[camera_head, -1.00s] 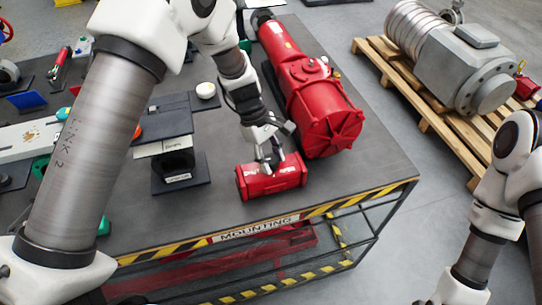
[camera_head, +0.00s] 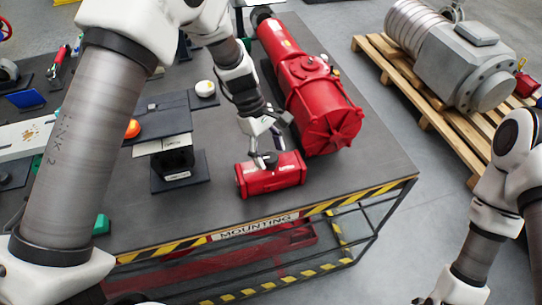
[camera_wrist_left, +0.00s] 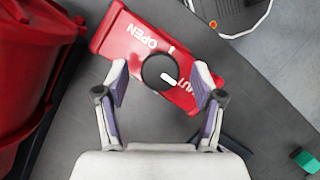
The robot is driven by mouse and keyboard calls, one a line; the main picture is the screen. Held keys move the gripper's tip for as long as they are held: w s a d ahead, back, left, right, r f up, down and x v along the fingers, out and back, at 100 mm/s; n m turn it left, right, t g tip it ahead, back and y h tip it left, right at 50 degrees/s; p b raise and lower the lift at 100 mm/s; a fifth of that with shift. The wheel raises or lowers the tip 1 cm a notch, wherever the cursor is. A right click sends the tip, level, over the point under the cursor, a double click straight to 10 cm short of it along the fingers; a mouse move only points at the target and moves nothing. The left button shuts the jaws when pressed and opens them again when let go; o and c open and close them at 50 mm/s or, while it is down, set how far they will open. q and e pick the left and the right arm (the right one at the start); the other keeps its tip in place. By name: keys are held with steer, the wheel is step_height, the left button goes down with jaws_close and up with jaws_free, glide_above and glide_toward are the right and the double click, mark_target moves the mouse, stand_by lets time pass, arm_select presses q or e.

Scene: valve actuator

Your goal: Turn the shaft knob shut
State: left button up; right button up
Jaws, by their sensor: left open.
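The round black shaft knob (camera_wrist_left: 158,72) sits on that top. Its white pointer is turned to the lower right, toward the "AUT…" marking. My left gripper (camera_head: 265,160) is over the box, open, and in the wrist view its fingertips (camera_wrist_left: 161,78) stand on either side of the knob, with gaps showing. Contact depth cannot be told. The right gripper is not in view.
A large red actuator (camera_head: 318,108) lies just behind and right of the box. A black stand (camera_head: 178,175) is to the left, with a white round piece (camera_head: 205,88) behind it. A grey machine on a pallet (camera_head: 425,122) is on the floor at right.

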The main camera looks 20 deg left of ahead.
arm_select(q)
steer(key=v, duration=1)
